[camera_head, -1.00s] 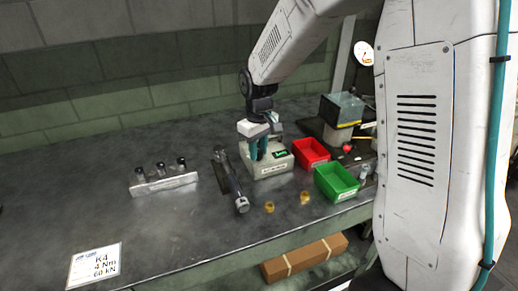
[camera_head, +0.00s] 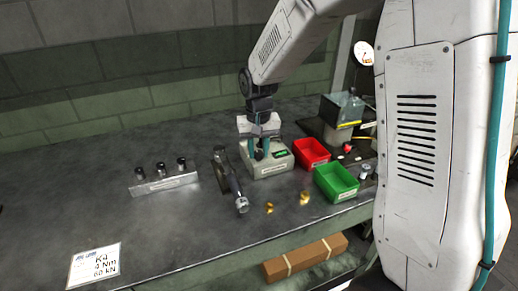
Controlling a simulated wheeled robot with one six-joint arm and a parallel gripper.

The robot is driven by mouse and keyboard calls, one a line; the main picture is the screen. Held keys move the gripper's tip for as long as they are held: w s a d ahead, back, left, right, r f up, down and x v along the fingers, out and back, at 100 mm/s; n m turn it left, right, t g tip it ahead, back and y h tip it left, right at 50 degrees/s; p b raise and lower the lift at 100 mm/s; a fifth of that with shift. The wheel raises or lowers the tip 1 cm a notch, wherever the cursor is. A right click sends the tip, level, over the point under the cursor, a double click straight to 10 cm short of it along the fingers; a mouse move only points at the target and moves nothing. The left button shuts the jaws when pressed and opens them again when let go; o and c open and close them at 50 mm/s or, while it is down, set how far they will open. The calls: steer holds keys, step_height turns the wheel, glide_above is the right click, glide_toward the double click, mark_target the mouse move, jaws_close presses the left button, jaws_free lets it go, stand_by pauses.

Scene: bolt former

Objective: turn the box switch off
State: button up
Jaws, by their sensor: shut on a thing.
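A pale box (camera_head: 272,168) with a lit green display stands on the bench in the middle of the picture. My gripper (camera_head: 257,156) points down at the left part of this box, with its teal fingertips at the box top. The fingers are shut on a small part there, which looks to be the box switch. The switch itself is hidden by the fingers, so its position cannot be read.
A red bin (camera_head: 311,152) and a green bin (camera_head: 337,182) stand right of the box. A dark tool with a metal end (camera_head: 241,204) lies close on its left. A rack (camera_head: 164,184) with several dark pieces stands further left. Two brass pieces (camera_head: 305,198) lie in front.

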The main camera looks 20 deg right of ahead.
mark_target(259, 153)
steer(key=shift+m, duration=1.1)
steer(key=o, duration=1)
step_height(259, 153, up, 8)
steer(key=shift+f, duration=0.1)
